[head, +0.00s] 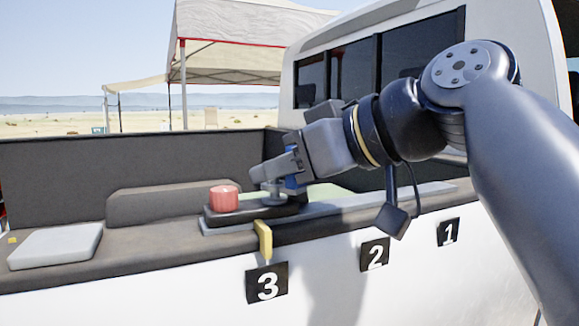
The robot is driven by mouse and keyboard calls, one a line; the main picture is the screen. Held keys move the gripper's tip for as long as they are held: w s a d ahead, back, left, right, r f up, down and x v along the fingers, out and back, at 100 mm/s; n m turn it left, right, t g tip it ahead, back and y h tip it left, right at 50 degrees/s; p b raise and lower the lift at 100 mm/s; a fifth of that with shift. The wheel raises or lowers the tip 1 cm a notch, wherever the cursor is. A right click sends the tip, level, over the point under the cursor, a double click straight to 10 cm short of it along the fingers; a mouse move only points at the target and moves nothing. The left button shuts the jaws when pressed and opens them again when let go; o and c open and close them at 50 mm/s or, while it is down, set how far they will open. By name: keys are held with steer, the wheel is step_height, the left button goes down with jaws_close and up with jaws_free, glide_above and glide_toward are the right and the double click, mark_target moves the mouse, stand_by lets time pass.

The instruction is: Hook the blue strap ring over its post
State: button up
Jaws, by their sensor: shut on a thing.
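My gripper (264,177) reaches in from the right, over the side rail of the white truck bed, and is shut. A short grey post-like piece (276,198) stands just under the jaws on a dark base (250,212). Whether the blue piece is around this post or only beside it cannot be told. The strap's run is hidden by the gripper.
A red cylinder (224,197) stands left of the gripper on the dark base. A yellow strap piece (263,239) hangs over the rail above plate 3 (267,283). Plates 2 (375,254) and 1 (448,232) are to the right. A pale flat box (56,245) lies at left.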

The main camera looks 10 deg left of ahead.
steer(key=shift+f+b, duration=0.4)
stand_by(0.3)
steer(key=o, duration=1.1)
steer(key=shift+c, duration=0.2)
steer(key=v, duration=1)
steer(key=shift+s+d+r+b, duration=0.2)
steer(key=shift+d+b, duration=0.1)
steer(key=shift+a, duration=0.1)
steer(key=shift+p+x, duration=0.35)
steer(key=shift+x, duration=5)
